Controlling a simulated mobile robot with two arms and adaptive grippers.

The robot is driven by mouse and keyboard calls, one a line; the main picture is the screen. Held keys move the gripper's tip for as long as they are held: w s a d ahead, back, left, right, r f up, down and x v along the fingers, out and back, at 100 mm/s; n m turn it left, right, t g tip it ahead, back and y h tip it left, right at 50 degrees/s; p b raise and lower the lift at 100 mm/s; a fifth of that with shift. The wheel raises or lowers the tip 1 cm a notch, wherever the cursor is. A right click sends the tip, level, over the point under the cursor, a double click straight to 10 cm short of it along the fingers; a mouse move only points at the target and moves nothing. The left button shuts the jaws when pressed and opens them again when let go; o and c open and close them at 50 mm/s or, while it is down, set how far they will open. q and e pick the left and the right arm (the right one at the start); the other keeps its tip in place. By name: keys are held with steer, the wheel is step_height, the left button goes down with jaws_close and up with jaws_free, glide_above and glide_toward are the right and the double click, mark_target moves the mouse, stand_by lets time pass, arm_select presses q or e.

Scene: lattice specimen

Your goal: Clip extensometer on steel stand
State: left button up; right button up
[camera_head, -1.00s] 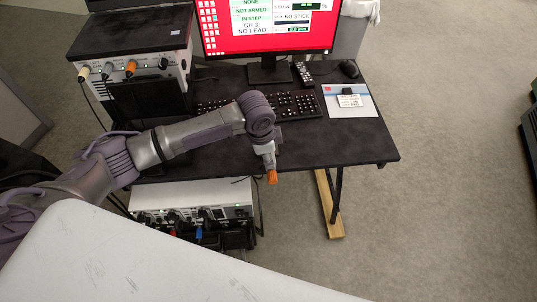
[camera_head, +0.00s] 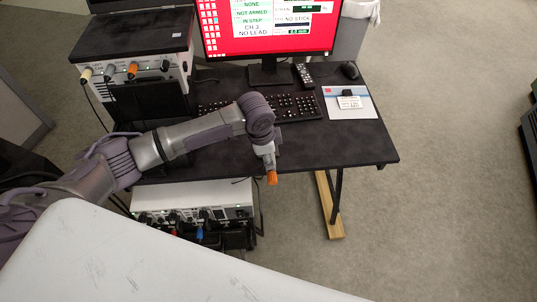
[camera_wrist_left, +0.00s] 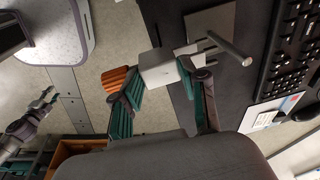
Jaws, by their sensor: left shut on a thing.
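My left gripper (camera_head: 268,152) is above the desk's front edge in the head view. Its teal fingers (camera_wrist_left: 165,95) are shut on a pale block (camera_wrist_left: 158,69) in the left wrist view. The block has an orange ribbed end (camera_wrist_left: 120,80) and metal prongs (camera_wrist_left: 225,47). I take this piece to be the extensometer. Its orange tip (camera_head: 271,178) points down in the head view, clear of the desk. What looks like my right gripper (camera_wrist_left: 48,101) is small at the left of the left wrist view; its finger gap is unclear.
The desk (camera_head: 340,150) bears a keyboard (camera_head: 290,107), a red-screened monitor (camera_head: 270,28), a remote (camera_head: 304,74), a mouse (camera_head: 349,70) and a sheet (camera_head: 352,109). An instrument box (camera_head: 150,72) stands left. Another unit (camera_head: 190,197) is below. Open floor lies to the right.

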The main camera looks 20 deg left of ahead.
arm_select(q)
steer(key=shift+w, duration=0.15)
steer(key=shift+w+a+b, duration=0.2)
steer(key=shift+w+a, duration=0.05)
steer(key=shift+w, duration=0.3)
steer(key=shift+w+a+b, duration=0.15)
steer(key=shift+w+a, duration=0.1)
steer(key=shift+w, duration=0.25)
steer(key=shift+w+a, duration=0.1)
steer(key=shift+w, duration=0.05)
steer(key=shift+w+a+p, duration=0.2)
steer(key=shift+w+p, duration=0.25)
steer(key=shift+w, duration=0.05)
stand_by(1.6)
steer(key=o, duration=1.6)
steer(key=shift+r, duration=0.15)
steer(key=r+p, duration=0.1)
steer(key=p, duration=0.1)
steer(key=r+p, duration=0.3)
steer(key=p, duration=0.1)
steer(key=shift+s+a+r, duration=0.25)
steer(key=shift+s+r, duration=0.1)
steer(key=shift+s, duration=0.05)
